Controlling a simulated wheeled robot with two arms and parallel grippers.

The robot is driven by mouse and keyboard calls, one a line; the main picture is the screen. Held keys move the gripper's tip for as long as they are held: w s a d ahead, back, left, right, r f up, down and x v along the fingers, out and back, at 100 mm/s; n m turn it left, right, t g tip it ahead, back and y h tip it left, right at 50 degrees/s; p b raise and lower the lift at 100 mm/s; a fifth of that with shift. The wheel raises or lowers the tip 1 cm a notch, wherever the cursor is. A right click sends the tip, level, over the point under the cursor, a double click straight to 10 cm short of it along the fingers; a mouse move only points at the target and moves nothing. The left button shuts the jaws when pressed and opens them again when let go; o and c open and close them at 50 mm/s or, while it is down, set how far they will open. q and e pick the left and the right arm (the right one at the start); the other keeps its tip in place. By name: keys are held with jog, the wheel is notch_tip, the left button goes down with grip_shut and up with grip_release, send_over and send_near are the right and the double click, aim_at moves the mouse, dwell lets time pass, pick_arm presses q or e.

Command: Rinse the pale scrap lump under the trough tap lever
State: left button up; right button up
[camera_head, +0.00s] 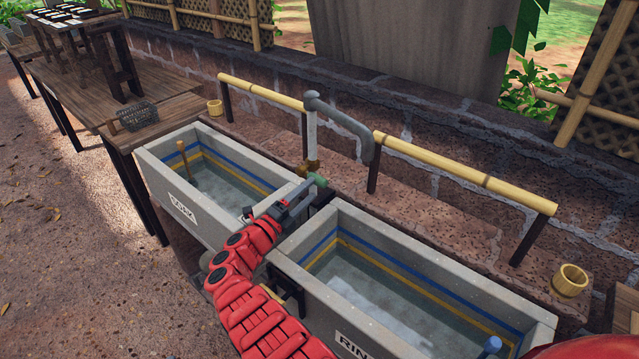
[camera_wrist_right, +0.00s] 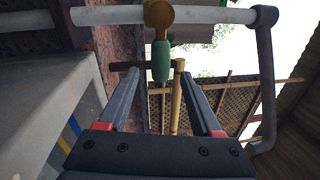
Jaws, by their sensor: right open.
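The trough tap is a grey bent pipe (camera_head: 349,123) with a brass valve (camera_head: 308,167) and a green-tipped lever (camera_head: 318,180). My right gripper (camera_head: 303,191) reaches to the lever, above the gap between two troughs. In the right wrist view the open fingers (camera_wrist_right: 157,76) stand either side of the green lever (camera_wrist_right: 161,58), with space showing on both sides. I cannot tell how deep the lever sits between them. The pale scrap lump is not visible in either view. My left gripper is not in view.
The left trough (camera_head: 158,172) holds water and a wooden stick. A bamboo rail (camera_head: 470,174) runs behind. Bamboo cups (camera_head: 570,280) stand on the ledge, and a wooden table (camera_head: 110,88) stands left.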

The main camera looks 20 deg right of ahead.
aim_at(319, 181)
jog(key=b+x, duration=0.1)
jog(key=x, duration=0.4)
jog(key=shift+w+d, duration=0.1)
jog(key=shift+d, duration=0.1)
grip_shut()
dwell(1.2)
